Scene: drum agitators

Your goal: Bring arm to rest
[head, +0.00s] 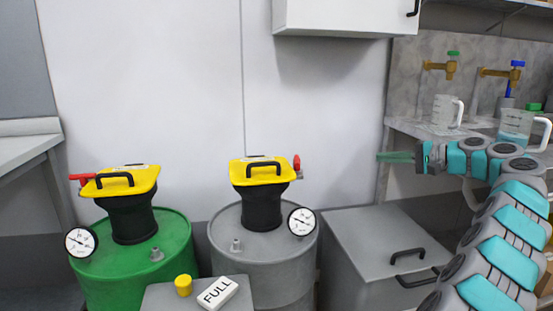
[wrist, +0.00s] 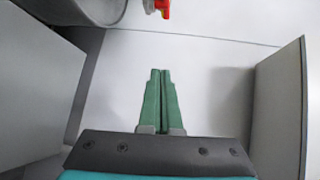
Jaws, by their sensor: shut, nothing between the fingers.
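My gripper (head: 394,157) is at the right in the head view, at the end of my grey and teal arm, pointing left. In the wrist view its two green fingers (wrist: 160,100) lie side by side, shut and empty. It hangs in free air, apart from everything, with the white wall beyond it. In the head view it is above the grey cabinet (head: 370,235) and right of the drums.
A green drum (head: 135,262) and a grey drum (head: 262,262) carry yellow-topped agitators and gauges. A "FULL" sign (head: 218,293) and yellow cap (head: 183,285) are in front. A counter with measuring jugs (head: 446,111) and taps is behind my arm. A wall cupboard (head: 345,15) hangs above.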

